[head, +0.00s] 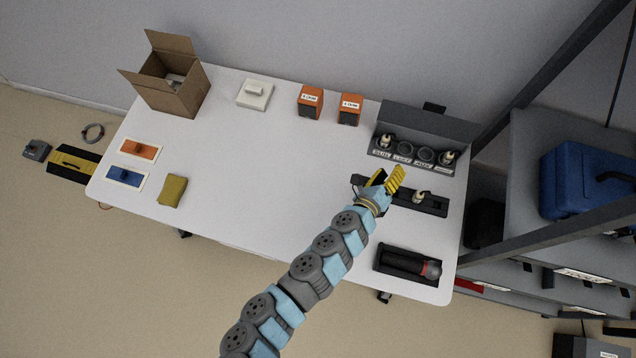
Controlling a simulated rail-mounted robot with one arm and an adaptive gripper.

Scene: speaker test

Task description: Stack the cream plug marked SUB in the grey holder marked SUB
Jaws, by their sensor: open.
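A grey holder (413,165) stands at the table's back right, with a row of round sockets and small white labels. The leftmost label seems to read SUB; the lettering is small. A cream plug (386,140) stands in the leftmost socket and another cream plug (448,157) in the rightmost; the two middle sockets look empty. No SUB mark is readable on any plug. My gripper (387,179) is open, over the tray's left end, left of that plug and apart from it.
A dark panel (430,122) rises behind the holder. A second black tray (383,268) holds a dark microphone-like item with a red band (415,264). Two orange boxes (310,102), a white block (255,94) and a cardboard box (180,98) stand at the back. The table's middle is clear.

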